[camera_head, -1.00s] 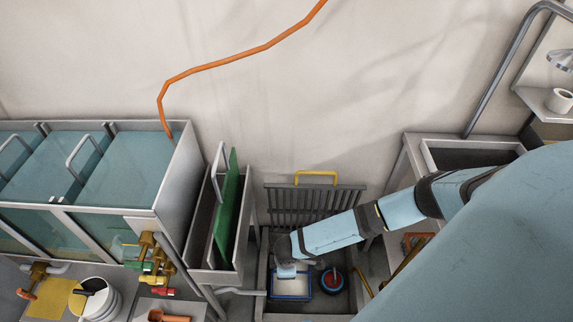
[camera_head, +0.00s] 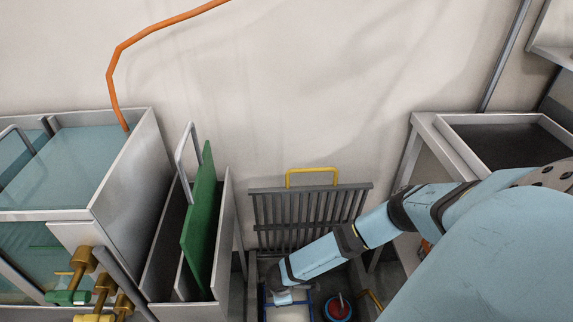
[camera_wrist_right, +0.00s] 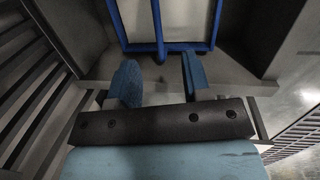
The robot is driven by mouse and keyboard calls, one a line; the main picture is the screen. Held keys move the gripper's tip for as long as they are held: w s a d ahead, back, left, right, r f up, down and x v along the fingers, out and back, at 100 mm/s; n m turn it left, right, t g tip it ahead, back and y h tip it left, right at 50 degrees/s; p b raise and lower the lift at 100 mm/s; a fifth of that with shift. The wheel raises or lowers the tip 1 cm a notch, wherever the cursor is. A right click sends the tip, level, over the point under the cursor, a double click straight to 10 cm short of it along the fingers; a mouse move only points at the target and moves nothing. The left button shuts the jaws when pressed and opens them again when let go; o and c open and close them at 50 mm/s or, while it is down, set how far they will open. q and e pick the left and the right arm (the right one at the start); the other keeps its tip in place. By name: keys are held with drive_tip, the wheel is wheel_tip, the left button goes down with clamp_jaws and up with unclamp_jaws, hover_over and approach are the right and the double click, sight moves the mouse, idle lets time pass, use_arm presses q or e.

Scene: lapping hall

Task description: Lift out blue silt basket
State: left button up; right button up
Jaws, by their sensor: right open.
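The blue silt basket (camera_head: 265,306) sits in the grey pit at the bottom of the head view, partly cut off by the frame edge. Its blue rim frames a pale inside. In the right wrist view, its blue bars (camera_wrist_right: 158,28) show at the top, with one bar running down toward the gap between my fingers. My right gripper (camera_wrist_right: 161,80) is open, its two blue fingers apart with nothing visible between them. In the head view, my right gripper (camera_head: 283,299) is over the basket's left part. Whether a finger touches the basket cannot be told. My left gripper is not in view.
A dark slatted grate (camera_head: 312,215) with a yellow handle (camera_head: 312,171) stands upright behind the pit. A red and blue round object (camera_head: 338,306) lies right of the basket. A narrow trough with a green panel (camera_head: 200,225) stands left. A grey sink bench (camera_head: 450,150) stands right.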

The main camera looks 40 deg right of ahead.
drive_tip(key=f+b, duration=0.2)
drive_tip(key=f, duration=0.2)
drive_tip(key=d+f+b, duration=0.1)
drive_tip(key=f+b, duration=0.1)
drive_tip(key=f, duration=0.1)
drive_tip(key=d+f+b, duration=0.1)
drive_tip(key=f+b, duration=0.2)
drive_tip(key=f, duration=0.1)
drive_tip(key=shift+w+d+f, duration=0.25)
drive_tip(key=shift+w+f, duration=0.05)
drive_tip(key=shift+w, duration=0.05)
drive_tip(key=shift+f, duration=0.2)
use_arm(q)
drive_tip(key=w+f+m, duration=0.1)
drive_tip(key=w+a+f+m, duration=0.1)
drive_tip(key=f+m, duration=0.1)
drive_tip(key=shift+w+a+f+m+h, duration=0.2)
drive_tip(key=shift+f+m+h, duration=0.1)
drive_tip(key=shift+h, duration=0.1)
use_arm(e)
drive_tip(key=shift+d, duration=0.1)
clamp_jaws()
